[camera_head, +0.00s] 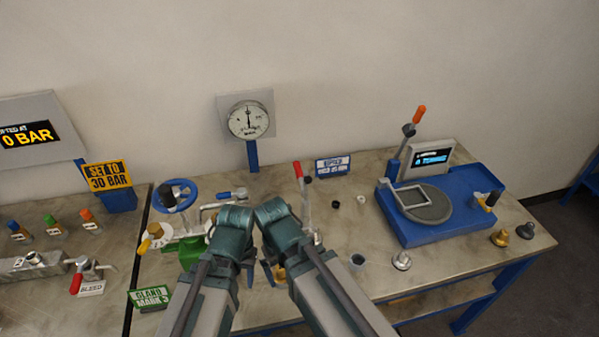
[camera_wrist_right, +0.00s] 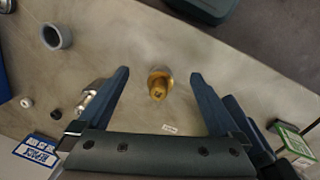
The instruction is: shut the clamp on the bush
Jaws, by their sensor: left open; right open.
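An upright lever clamp with a red handle (camera_head: 298,170) stands mid-table, its lower part partly hidden by my right arm. Its metal part shows beside one finger in the right wrist view (camera_wrist_right: 92,98). A brass bush-like piece (camera_wrist_right: 158,82) stands on the table, seen between the right fingers but not held; in the head view it is mostly hidden behind my arms (camera_head: 279,273). I cannot tell whether it is the task's bush. My right gripper (camera_wrist_right: 160,73) is open and empty. My left gripper (camera_head: 257,276) is open, low between the two arms and partly hidden.
A grey cup (camera_head: 357,260) and a silver flanged piece (camera_head: 402,261) sit right of my arms. A blue fixture (camera_head: 425,232) with an orange-handled lever (camera_head: 412,127) is further right. A blue handwheel (camera_head: 174,196) and green sign (camera_head: 150,297) are left.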

